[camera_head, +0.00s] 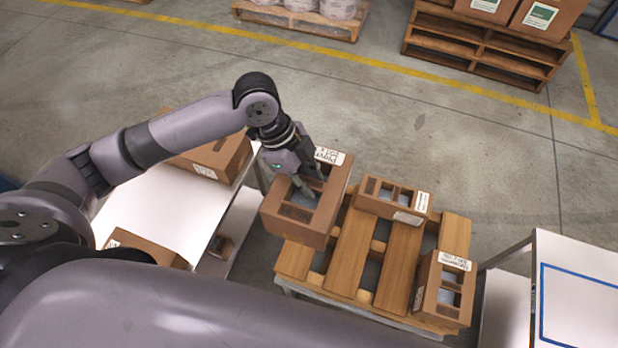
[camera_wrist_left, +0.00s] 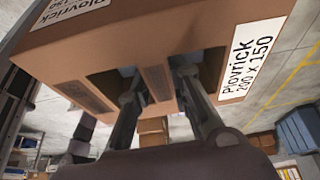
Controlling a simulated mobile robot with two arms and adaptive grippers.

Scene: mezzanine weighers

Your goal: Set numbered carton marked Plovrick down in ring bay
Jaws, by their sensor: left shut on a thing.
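The carton marked Plovrick (camera_head: 292,228) is brown, with square openings in its top and white labels. In the left wrist view its label reads "Plovrick 200 x 150" and the carton (camera_wrist_left: 140,48) fills the upper part. My left gripper (camera_head: 310,186) is shut on it, with its fingers in the openings. The carton overlaps the left end of a wooden pallet (camera_head: 347,250) in the head view; whether it touches the pallet is unclear. A blue outlined rectangle (camera_head: 543,303) marks a white table (camera_head: 545,249) at the right. My right gripper is not in view.
Two similar cartons stand on the pallet, one at the back (camera_head: 374,206) and one at the right (camera_head: 458,297). A white table (camera_head: 165,200) at the left bears cartons. Inside the blue outline, the visible surface is bare. Loaded pallets stand at the back.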

